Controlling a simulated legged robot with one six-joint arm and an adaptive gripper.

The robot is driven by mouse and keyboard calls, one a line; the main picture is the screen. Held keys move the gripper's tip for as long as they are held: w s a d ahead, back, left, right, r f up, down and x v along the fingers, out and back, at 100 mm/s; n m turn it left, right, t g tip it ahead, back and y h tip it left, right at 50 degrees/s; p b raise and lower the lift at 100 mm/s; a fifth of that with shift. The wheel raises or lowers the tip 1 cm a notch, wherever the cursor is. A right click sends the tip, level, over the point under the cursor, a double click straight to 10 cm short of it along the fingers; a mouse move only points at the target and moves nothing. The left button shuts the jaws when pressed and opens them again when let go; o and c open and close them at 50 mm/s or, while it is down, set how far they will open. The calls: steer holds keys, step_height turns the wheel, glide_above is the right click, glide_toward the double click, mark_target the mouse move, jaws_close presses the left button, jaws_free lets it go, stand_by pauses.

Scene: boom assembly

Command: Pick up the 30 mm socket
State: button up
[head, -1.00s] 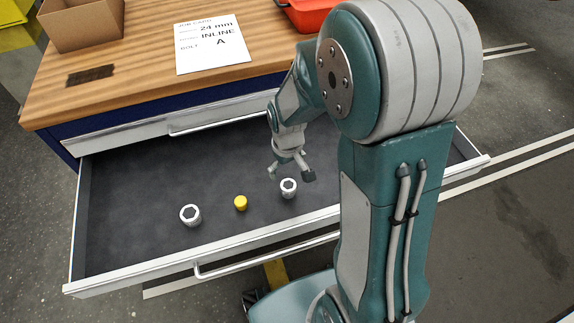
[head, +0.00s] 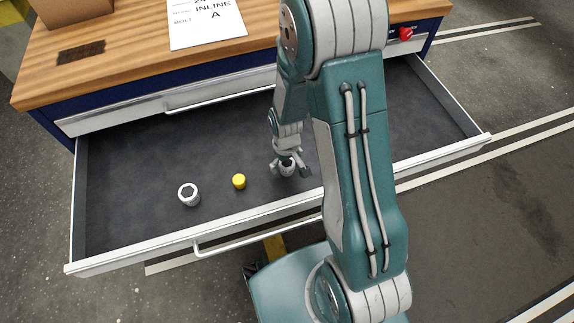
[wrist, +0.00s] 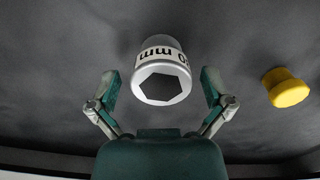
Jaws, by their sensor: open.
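A silver socket with a white label band stands in the open drawer, between my gripper's fingers in the head view (head: 287,168). In the wrist view the socket (wrist: 162,75) shows its hexagonal opening, and the label partly reads "0 mm"; its first digit cannot be made out. My gripper (head: 290,171) is open and low over this socket. In the wrist view one finger is on each side of it, with a gap on both sides, so it is not gripped. A second silver socket (head: 189,194) stands upright at the left of the drawer; its size is not readable.
A yellow cylindrical piece (head: 239,181) stands between the two sockets. The drawer (head: 150,150) has a raised front edge and side walls; its back left floor is clear. On the wooden worktop (head: 130,70) lie a job card (head: 205,25) and a cardboard box (head: 72,10).

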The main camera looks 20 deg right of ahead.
steer(key=shift+f, duration=0.5)
steer(key=c, duration=1.3)
steer(key=shift+r, duration=0.1)
